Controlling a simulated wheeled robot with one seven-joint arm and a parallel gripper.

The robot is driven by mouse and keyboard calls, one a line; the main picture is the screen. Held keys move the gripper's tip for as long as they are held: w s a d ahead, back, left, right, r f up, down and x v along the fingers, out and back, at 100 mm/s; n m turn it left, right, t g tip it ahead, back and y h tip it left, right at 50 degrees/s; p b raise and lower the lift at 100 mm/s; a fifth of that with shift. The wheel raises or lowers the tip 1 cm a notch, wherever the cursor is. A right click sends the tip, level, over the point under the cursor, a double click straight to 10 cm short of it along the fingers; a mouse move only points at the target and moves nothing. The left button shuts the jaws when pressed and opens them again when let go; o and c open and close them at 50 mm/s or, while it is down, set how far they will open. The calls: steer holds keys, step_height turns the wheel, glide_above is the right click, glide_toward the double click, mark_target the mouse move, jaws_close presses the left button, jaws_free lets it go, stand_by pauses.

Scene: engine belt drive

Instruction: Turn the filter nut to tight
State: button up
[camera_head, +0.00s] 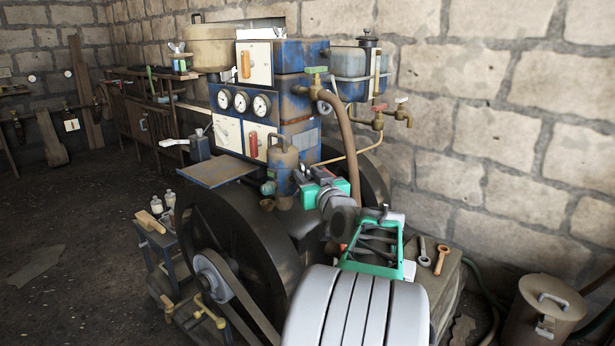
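A blue-grey filter canister (283,172) stands upright in front of the engine's blue panel block, with a brownish cap (283,143) on top. A small teal round part (268,188) sits at its lower left. I cannot make out for certain which part is the filter nut. My gripper (301,177) is at the end of my arm, just right of the canister's lower half. Its fingers are small and dark here, and I cannot tell whether they touch anything or how far apart they are.
A large dark flywheel (222,240) with a belt is left of my arm. Pressure gauges (242,101) and a brown pipe (343,140) are behind the canister. A grey wrench (423,252) and an orange-brown wrench (441,259) lie at right. A lidded bucket (543,312) stands at the lower right.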

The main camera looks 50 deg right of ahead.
jaws_close()
steer(key=shift+a+m+g+h, duration=0.15)
steer(key=shift+m+g+h, duration=0.15)
steer(key=shift+h, duration=0.1)
steer(key=shift+w+a+f+m+g+h+b, duration=0.15)
steer(key=shift+w+m+g+h+b, duration=0.3)
steer(key=shift+m+g+h, duration=1.6)
steer(key=shift+w+a+r+m+g+h+b, duration=0.1)
steer(key=shift+w+a+m+g+h+b, duration=0.3)
steer(key=shift+m+g+h, duration=1.7)
steer(key=shift+w+a+f+m+g+h+b, duration=0.15)
steer(key=shift+m+g+h+b, duration=0.5)
steer(key=shift+m+g, duration=1.6)
steer(key=shift+d+r+n+g, duration=0.1)
steer(key=shift+n+g, duration=0.5)
steer(key=shift+g, duration=0.3)
